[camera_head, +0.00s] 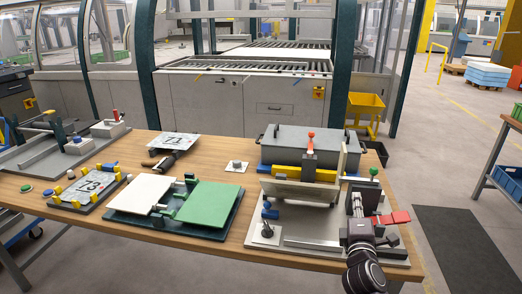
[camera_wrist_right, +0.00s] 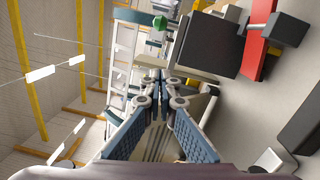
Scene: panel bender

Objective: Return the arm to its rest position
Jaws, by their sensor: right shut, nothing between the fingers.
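My right gripper (camera_head: 357,200) is over the right end of the wooden table, at the right side of the bending fixture (camera_head: 290,236). Its arm comes in from the bottom right. In the right wrist view the two fingers of the gripper (camera_wrist_right: 160,76) meet at their tips, with nothing held between them. A green knob (camera_head: 374,171) stands just beyond the gripper. My left gripper is in neither view.
A yellow cart (camera_head: 365,107) stands behind. Open floor with a dark mat (camera_head: 462,250) lies right of the table.

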